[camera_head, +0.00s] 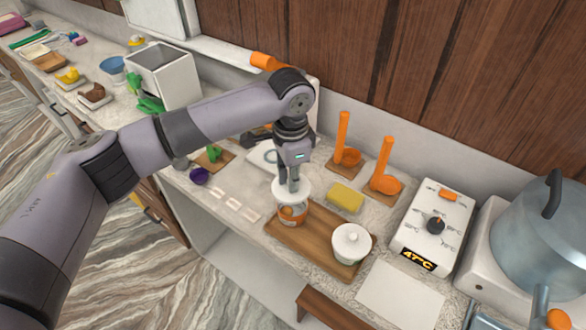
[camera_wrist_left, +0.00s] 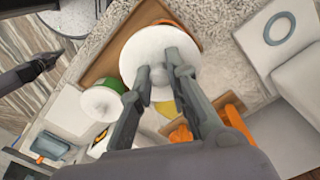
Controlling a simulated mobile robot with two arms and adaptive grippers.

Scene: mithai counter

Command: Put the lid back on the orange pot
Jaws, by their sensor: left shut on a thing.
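My left gripper (camera_head: 291,188) is shut on the knob of a white lid (camera_head: 281,190). In the left wrist view, the gripper's fingers (camera_wrist_left: 157,82) close on the knob from both sides, and the lid (camera_wrist_left: 140,48) fills the space below them. The orange pot (camera_head: 291,215) stands right under the lid on a wooden tray (camera_head: 316,252). An orange edge of it (camera_wrist_left: 187,33) shows past the lid in the wrist view. The lid covers its mouth from sight, and I cannot tell whether the lid rests fully on the rim.
A white-lidded pot (camera_head: 352,245) stands on the tray's right; the wrist view shows green on its side (camera_wrist_left: 112,86). A dark jointed part (camera_wrist_left: 32,68), perhaps my right gripper, shows at the wrist view's left.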

